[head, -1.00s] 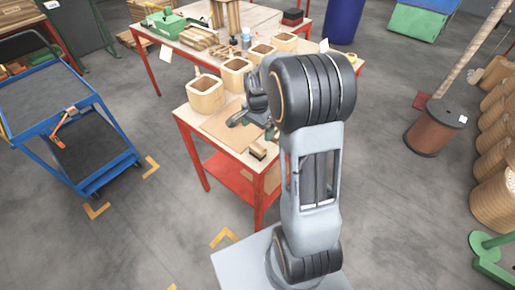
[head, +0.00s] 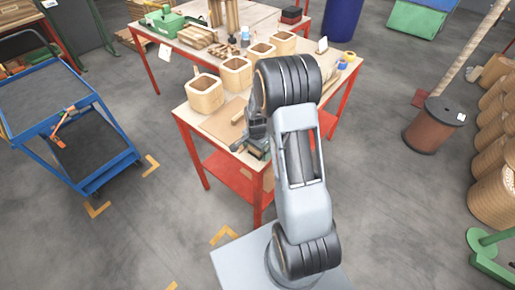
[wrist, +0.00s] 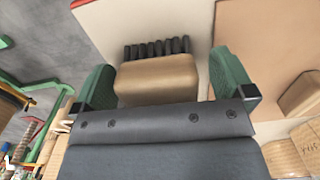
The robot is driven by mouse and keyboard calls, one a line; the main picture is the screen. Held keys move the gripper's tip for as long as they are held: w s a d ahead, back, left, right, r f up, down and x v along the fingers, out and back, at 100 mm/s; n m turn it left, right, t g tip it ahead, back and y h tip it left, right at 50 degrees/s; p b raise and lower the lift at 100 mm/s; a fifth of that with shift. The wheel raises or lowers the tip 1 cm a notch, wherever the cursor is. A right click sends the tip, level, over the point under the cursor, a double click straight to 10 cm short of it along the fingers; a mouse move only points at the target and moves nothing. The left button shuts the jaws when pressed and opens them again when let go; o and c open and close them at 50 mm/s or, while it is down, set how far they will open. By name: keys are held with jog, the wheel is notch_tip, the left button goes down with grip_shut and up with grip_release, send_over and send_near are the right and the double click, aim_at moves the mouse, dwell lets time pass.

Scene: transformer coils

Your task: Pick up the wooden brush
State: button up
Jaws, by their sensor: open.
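The wooden brush (wrist: 157,80) shows in the wrist view as a light wood block with a row of dark bristles along its far side. It lies on the pale tabletop (wrist: 180,22). My gripper (wrist: 166,78) is open, with one green finger on each side of the brush in the picture. Gaps show beside the block, and I cannot tell whether the fingers are down at its height. In the head view my gripper (head: 252,148) is over the near part of the red-legged table (head: 185,118), and the brush is hidden behind it.
A flat brown board (wrist: 262,50) lies right of the brush in the wrist view. Several square wooden coil formers (head: 205,97) stand behind on the table. A blue cart (head: 65,105) stands at the left, and a brown spool (head: 430,127) stands on the floor at the right.

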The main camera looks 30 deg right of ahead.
jog(key=shift+f, duration=0.2)
jog(key=shift+c, duration=0.3)
jog(key=c, duration=1)
jog(key=shift+o, duration=0.2)
jog(key=shift+r, duration=0.1)
jog(key=shift+r, duration=0.6)
jog(key=s+a+r+b, duration=0.1)
jog(key=s+r+b, duration=0.1)
jog(key=s+r, duration=0.9)
jog(key=s, duration=0.3)
jog(key=shift+a+r, duration=0.35)
